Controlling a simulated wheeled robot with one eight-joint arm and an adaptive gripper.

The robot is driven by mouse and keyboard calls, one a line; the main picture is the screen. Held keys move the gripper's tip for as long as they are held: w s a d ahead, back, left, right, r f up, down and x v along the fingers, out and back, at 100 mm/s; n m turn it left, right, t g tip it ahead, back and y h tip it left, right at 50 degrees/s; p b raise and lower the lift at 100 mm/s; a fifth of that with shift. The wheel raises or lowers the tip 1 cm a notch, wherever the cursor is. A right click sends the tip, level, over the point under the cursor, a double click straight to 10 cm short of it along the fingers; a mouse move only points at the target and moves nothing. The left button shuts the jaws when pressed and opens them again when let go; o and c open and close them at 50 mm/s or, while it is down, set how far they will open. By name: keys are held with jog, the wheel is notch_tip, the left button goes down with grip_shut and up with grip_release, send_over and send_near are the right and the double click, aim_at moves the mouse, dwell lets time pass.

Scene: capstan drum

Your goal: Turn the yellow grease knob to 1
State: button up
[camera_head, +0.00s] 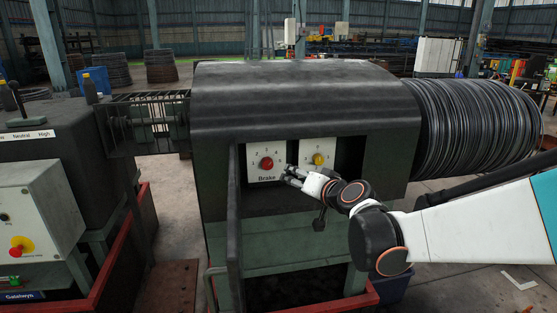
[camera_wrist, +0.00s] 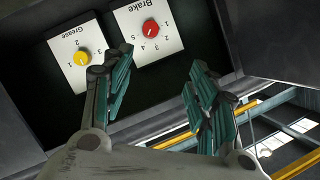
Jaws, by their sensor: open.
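The yellow grease knob (camera_head: 318,158) sits on a white plate on the right in the dark recess of the green machine. In the wrist view, the yellow knob (camera_wrist: 82,57) shows upside down on the plate marked Grease with numbers 1 and 2. Which number it points to is too small to tell. My gripper (camera_head: 289,175) is in front of the recess, low between the two plates. In the wrist view, my gripper (camera_wrist: 165,72) has its fingers spread wide with nothing between them. The yellow knob lies just outside the left finger, which hides part of the Grease plate.
The red Brake knob (camera_head: 266,163) is on a larger white plate left of the yellow one. It also shows in the wrist view (camera_wrist: 151,28). An open dark door (camera_head: 234,220) stands out at the recess's left edge. A wire-wound drum (camera_head: 475,118) is at right.

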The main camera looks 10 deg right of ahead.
jog(key=w+d+f+m+t+h+p, duration=0.1)
jog(key=w+d+f+m+t+h, duration=0.2)
jog(key=w+d, duration=0.45)
jog(key=m+h+p, duration=0.1)
jog(key=m+h, duration=0.1)
jog(key=m, duration=0.3)
send_near(319, 162)
jog(key=shift+t, duration=0.4)
jog(key=w, duration=0.3)
jog(key=w+b, duration=0.1)
jog(key=w, duration=0.2)
jog(key=w+b, duration=0.1)
jog(key=w, duration=0.2)
jog(key=shift+w+d+f, duration=0.1)
jog(key=shift+d+f, duration=0.15)
jog(key=shift+d, duration=0.1)
jog(key=c, duration=1.1)
